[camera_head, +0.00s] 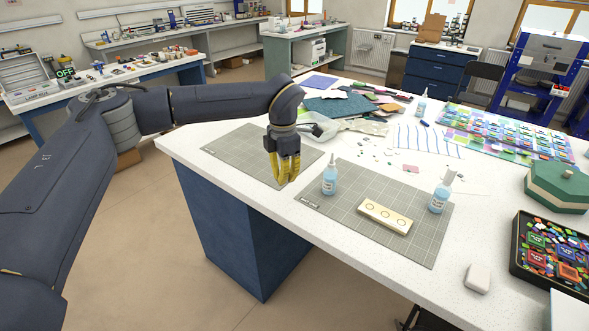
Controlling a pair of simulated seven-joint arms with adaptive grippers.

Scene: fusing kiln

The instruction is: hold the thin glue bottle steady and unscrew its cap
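A slim bottle of light blue liquid (330,181) with a pale narrow top stands upright on the right-hand grey cutting mat (345,208). Labels are too small to read, so I cannot be sure which is the thin glue bottle. My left gripper (285,182), with yellow fingers pointing down, is just left of the slim bottle and apart from it. Whether its fingers are open is unclear. My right gripper is out of view.
A pale block with round recesses (385,217) lies between the two bottles. A third small bottle (421,106) stands farther back. A white block (478,277), a dark tray of coloured pieces (548,258) and a green-lidded box (558,188) are at right. The left mat (235,150) is mostly clear.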

